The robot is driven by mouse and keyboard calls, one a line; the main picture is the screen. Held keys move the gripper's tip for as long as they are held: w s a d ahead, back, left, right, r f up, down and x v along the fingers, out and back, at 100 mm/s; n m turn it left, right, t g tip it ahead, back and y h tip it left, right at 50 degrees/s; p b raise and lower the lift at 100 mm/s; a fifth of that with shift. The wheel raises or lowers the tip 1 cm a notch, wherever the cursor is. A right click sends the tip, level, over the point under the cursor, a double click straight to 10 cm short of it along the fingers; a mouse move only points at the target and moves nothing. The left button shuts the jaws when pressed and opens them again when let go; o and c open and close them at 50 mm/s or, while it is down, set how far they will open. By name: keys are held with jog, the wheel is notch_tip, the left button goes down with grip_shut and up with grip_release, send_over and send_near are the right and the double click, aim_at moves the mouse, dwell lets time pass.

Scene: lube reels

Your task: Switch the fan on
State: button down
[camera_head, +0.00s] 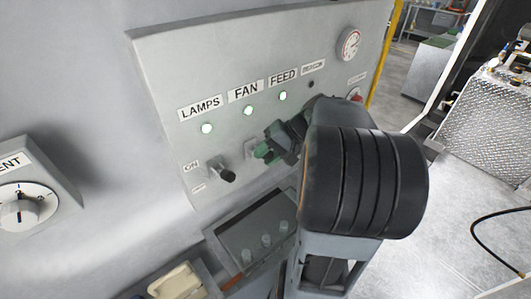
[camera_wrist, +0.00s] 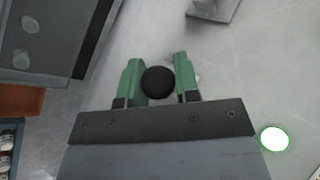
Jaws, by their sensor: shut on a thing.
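The grey panel (camera_head: 165,75) carries the labels LAMPS, FAN (camera_head: 243,92) and FEED. A round lamp (camera_head: 249,111) under FAN glows pale green. My gripper (camera_head: 264,153) is at the panel below the FAN lamp, with green fingertips. In the wrist view, the gripper (camera_wrist: 158,80) has its fingers on either side of the round black knob of the fan switch (camera_wrist: 158,82) and is shut on it. The switch's lever is hidden behind the knob, so its tilt cannot be told. A bright lamp (camera_wrist: 274,139) with a green rim shows at the right there.
The LAMPS lamp (camera_head: 207,128) and FEED lamp (camera_head: 283,96) also glow. A black-knobbed lamps switch (camera_head: 226,175) stands left of my gripper. A gauge (camera_head: 349,44) and a red button (camera_head: 356,95) are to the right. A grey box (camera_head: 245,228) sits below the panel.

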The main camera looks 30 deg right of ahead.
jog(key=shift+r, duration=0.1)
jog(key=c, duration=0.8)
grip_release()
jog(key=shift+c, duration=0.2)
jog(key=b+v, duration=0.2)
jog(key=v, duration=1.1)
jog(key=shift+s+d+r, duration=0.15)
jog(key=shift+d+r, duration=0.05)
jog(key=shift+r, duration=0.05)
jog(key=shift+a, duration=0.1)
